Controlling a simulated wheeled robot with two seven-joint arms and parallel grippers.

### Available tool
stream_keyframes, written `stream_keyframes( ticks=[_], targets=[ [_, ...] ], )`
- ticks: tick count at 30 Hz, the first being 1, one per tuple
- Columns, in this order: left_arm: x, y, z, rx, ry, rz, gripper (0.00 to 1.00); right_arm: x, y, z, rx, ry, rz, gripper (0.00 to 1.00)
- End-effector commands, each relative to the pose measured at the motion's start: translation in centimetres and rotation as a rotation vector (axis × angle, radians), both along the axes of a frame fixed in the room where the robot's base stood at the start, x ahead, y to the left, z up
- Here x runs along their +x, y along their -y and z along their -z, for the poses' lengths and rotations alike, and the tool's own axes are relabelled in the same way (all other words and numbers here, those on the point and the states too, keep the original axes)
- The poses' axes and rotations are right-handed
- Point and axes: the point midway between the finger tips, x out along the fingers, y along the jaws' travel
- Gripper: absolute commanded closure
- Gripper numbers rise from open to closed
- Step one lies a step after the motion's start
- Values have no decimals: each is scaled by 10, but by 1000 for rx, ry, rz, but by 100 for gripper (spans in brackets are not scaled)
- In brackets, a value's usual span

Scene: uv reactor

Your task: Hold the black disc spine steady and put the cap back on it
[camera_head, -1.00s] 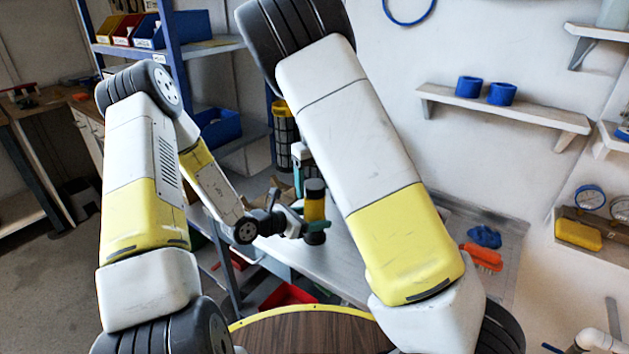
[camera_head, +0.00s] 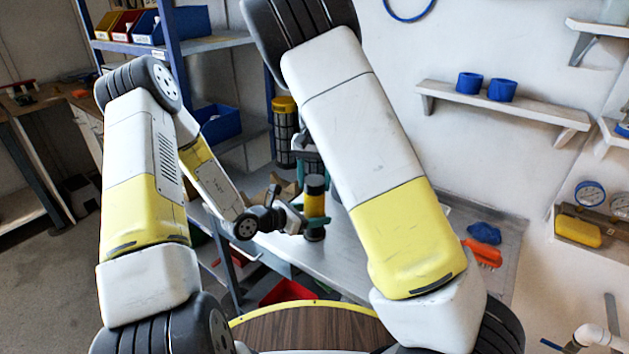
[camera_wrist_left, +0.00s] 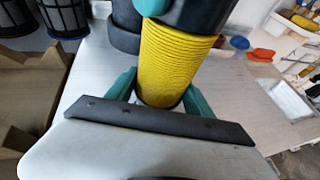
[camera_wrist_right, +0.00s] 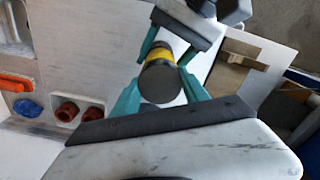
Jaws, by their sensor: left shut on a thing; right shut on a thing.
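The spine (camera_head: 315,207) stands upright over the grey bench; its visible middle is yellow and finely ribbed, with dark parts above and below. My left gripper (camera_head: 309,222) is shut on it from the side, and its teal fingers flank the yellow ribs in the left wrist view (camera_wrist_left: 165,98). The black cap (camera_head: 315,184) is at the top of the spine, and its round dark end faces the right wrist view (camera_wrist_right: 160,85). My right gripper (camera_wrist_right: 163,72) is shut on the cap from above. No gap shows between cap and yellow part; whether it is seated I cannot tell.
The grey bench (camera_head: 345,262) carries an orange brush (camera_head: 484,254) and a blue cloth (camera_head: 484,233) at right. A yellow-topped dark filter (camera_head: 285,130) stands behind. A blue-posted shelf (camera_head: 175,60) is at left. Dark red round parts (camera_wrist_right: 67,111) show in the right wrist view.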

Motion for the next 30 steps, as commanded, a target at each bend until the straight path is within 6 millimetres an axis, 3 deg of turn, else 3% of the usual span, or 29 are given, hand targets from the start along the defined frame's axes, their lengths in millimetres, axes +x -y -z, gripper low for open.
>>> stream_keyframes(
  ticks=[4,5,8,19,30],
  targets=[
    [-1,0,1,1,-3,1,100,0,-1,0,1,1,-9,96],
    [-1,0,1,2,-2,2,100,0,-1,0,1,1,-9,44],
    [-1,0,1,2,-2,2,100,0,-1,0,1,1,-10,26],
    [-1,0,1,2,-2,2,100,0,0,-3,2,1,-12,26],
    [-1,0,1,1,-2,1,100,0,-1,-45,3,3,-12,26]
  ],
)
